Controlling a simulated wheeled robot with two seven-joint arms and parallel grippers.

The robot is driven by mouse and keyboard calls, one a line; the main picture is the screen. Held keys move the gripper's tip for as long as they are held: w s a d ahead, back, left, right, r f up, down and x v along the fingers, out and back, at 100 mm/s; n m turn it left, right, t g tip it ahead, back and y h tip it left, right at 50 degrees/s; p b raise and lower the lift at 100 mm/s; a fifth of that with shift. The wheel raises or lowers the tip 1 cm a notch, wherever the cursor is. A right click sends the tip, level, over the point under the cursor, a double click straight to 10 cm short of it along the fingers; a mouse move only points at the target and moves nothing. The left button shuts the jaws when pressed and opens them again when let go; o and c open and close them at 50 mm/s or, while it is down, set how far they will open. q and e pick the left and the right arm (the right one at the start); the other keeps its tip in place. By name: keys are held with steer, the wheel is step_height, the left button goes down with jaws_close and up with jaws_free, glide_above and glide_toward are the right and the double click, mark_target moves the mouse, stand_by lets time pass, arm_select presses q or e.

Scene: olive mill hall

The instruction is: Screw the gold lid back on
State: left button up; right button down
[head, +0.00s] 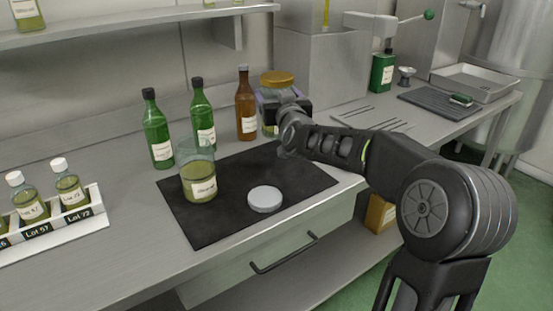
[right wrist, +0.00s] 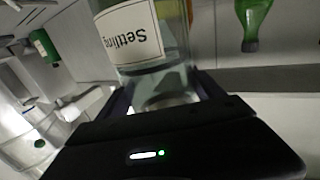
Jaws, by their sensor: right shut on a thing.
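The gold lid (head: 277,78) sits on top of a glass jar (head: 268,127) at the back of the dark mat; I cannot tell whether it is screwed tight. My right gripper (head: 284,105) is shut on this jar from the right and partly hides it. In the right wrist view the jar (right wrist: 150,35), with a label reading "Settling", is between the fingers (right wrist: 165,92); its lid is out of that view. An open glass jar of yellow-green oil (head: 199,183) stands on the mat. A pale grey lid (head: 265,199) lies flat on the mat. My left gripper is not in view.
Green bottles (head: 157,132) and a brown bottle (head: 245,108) stand behind the mat (head: 225,222). A white rack (head: 85,215) with small labelled bottles is at left. A grey tray (head: 474,83) is at right. The mat's front is mostly clear.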

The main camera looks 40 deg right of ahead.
mark_target(277, 130)
step_height(277, 130, down, 4)
steer(key=shift+f+b, duration=0.15)
steer(key=shift+b, duration=0.15)
steer(key=shift+f, duration=0.25)
step_height(277, 130, down, 5)
steer(key=shift+f, duration=0.1)
stand_by(0.4)
steer(key=shift+b, duration=0.35)
jaws_free()
steer(key=shift+f, duration=0.1)
